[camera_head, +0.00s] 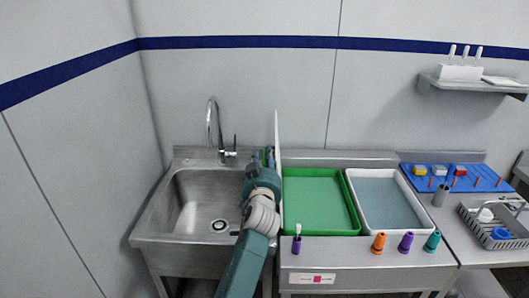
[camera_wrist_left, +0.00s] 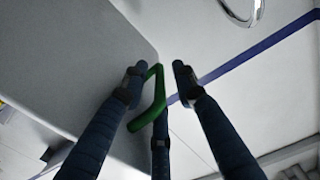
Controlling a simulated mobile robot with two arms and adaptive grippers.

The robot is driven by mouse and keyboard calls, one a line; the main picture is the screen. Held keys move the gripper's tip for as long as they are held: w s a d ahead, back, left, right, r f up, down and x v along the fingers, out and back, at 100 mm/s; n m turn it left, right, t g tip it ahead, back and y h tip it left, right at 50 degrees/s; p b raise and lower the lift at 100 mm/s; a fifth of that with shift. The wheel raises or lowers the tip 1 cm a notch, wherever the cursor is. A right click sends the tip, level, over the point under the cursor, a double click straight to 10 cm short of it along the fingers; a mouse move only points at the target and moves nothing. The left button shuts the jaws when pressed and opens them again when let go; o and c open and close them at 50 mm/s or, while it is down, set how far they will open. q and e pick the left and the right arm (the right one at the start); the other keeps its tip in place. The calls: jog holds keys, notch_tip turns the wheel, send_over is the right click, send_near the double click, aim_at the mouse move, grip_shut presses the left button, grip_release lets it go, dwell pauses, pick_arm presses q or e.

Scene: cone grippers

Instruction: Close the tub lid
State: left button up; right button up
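The tub is a shallow green tray (camera_head: 318,203) on the steel counter. Its pale lid (camera_head: 277,140) stands about upright at the tub's left edge, seen nearly edge-on in the head view. My left gripper (camera_head: 263,158) is just left of the lid, by the sink. In the left wrist view the lid is a broad grey panel (camera_wrist_left: 60,55) on the left, and a bent green handle (camera_wrist_left: 158,97) shows between the dark blue fingers (camera_wrist_left: 157,78). The fingertips are apart; whether they touch the handle is unclear. My right gripper is out of view.
A steel sink (camera_head: 195,205) with a tall tap (camera_head: 212,125) is at left. A white tub of water (camera_head: 385,200) stands right of the green one. Orange (camera_head: 378,243), purple (camera_head: 405,242) and teal (camera_head: 432,241) cones stand along the front edge. A dish rack (camera_head: 495,225) is at right.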

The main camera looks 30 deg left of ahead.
pick_arm(q)
jog(key=shift+w+a, duration=0.4)
jog(key=shift+w, duration=0.2)
jog(key=shift+w+a, duration=0.1)
jog(key=shift+c, duration=0.8)
grip_shut()
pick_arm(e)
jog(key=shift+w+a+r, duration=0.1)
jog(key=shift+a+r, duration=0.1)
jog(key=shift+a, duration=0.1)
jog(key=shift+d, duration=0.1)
